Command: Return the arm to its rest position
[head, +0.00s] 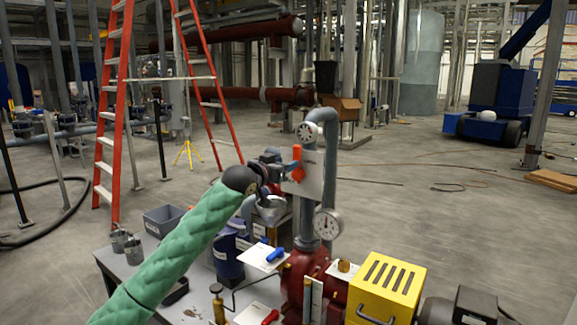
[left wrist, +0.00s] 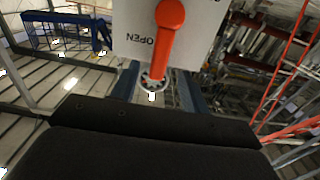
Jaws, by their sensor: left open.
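My left arm, in a green sleeve, reaches up from the lower left in the head view. My left gripper (head: 272,168) is at its end, just left of an orange-red lever handle (head: 297,163) on a white plate (head: 309,178). The dark gripper body fills the bottom of that view. My right gripper is not in view.
A grey pipe (head: 331,160) with a pressure gauge (head: 328,224) rises beside the plate. A red pump (head: 303,275) and a yellow slotted cover (head: 386,288) stand below it. A grey bin (head: 163,220) and small buckets are on the table at left. An orange ladder (head: 115,100) stands behind.

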